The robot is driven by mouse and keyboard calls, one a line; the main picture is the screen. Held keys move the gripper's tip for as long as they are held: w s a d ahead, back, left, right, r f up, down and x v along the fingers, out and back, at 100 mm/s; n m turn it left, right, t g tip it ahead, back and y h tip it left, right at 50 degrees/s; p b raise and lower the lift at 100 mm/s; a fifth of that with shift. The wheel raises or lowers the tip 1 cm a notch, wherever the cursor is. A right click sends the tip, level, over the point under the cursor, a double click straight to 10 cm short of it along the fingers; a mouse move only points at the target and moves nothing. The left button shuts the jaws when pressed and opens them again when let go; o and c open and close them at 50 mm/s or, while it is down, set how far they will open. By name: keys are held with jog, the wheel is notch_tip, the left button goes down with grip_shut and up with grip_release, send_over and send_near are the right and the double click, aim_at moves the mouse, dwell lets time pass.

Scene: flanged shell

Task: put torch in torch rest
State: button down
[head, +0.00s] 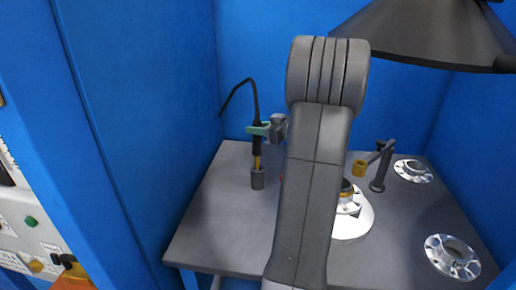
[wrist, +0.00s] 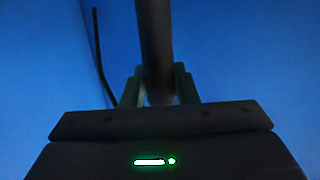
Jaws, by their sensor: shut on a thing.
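My gripper (head: 258,130) is shut on the torch (head: 257,146), around its black upper body. The torch is upright, with a thin black curved piece rising from its top and bending left. A brass section lies below the black body, with a grey cylinder (head: 257,180) under it; I cannot tell whether that is the torch's tip or a separate cup on the table. In the wrist view the dark torch body (wrist: 155,45) stands between my fingers. A dark post with a side arm and brass ring (head: 360,168), possibly the torch rest, stands to the right.
The grey table (head: 222,215) is clear at its front left. A white flanged part (head: 352,218) is partly hidden behind my arm. Silver flanges (head: 452,257) (head: 412,170) lie at the right. Blue walls enclose the table, and a dark hood (head: 430,35) hangs above right.

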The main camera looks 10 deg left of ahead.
aim_at(258, 140)
jog(key=shift+f, duration=2.15)
jog(key=shift+f, duration=0.2)
jog(key=c, duration=1.1)
grip_release()
jog(key=shift+c, duration=0.2)
jog(key=shift+r, duration=0.15)
jog(key=shift+s+d+r, duration=0.1)
jog(key=shift+d, duration=0.2)
jog(key=v, duration=1.1)
jog(key=shift+d, duration=0.2)
